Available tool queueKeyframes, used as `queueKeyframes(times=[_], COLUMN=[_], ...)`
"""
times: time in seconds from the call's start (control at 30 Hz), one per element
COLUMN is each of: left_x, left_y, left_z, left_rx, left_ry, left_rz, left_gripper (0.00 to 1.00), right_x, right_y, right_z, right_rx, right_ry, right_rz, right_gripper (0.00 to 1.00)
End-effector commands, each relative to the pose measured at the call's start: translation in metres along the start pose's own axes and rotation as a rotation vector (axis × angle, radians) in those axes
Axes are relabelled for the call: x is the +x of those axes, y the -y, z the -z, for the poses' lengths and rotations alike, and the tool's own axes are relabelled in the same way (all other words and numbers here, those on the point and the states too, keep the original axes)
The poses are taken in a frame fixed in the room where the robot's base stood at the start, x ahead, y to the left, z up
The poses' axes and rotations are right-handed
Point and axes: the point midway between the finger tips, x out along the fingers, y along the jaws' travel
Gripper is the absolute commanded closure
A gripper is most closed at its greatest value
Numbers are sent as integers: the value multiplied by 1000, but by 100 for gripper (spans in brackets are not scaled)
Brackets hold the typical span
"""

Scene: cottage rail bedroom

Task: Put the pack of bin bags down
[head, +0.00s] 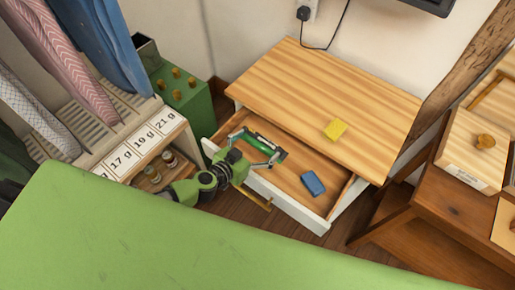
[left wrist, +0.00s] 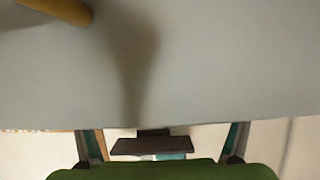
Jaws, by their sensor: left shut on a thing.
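The pack of bin bags (head: 268,149) appears as a small green and dark item between the fingers of my left gripper (head: 258,147) in the head view. The gripper is shut on it, over the left part of an open drawer (head: 293,177); I cannot tell whether the pack touches the drawer floor. In the left wrist view, the two fingers (left wrist: 163,143) stand apart, with a dark bar and a bit of teal between them. The pack is mostly hidden there. My right gripper is not in view.
A blue item (head: 313,183) lies in the drawer's right part. A broad green surface (head: 150,240) fills the foreground.

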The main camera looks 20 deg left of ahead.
Motion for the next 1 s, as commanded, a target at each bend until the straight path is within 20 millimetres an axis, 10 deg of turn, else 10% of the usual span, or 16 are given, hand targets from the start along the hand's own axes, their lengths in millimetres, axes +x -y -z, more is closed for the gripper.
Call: queueKeyframes(times=[0.83,0.87,1.0], left_x=[6,6,6], left_y=[0,0,0], left_z=[-13,-14,-14], left_rx=[0,0,0], left_ry=[-3,-1,-1], left_rz=[0,0,0], left_gripper=[40,0,0], right_x=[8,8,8], right_y=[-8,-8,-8], right_z=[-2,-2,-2], right_rx=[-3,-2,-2], right_ry=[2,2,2], right_rz=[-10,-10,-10], right_gripper=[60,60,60])
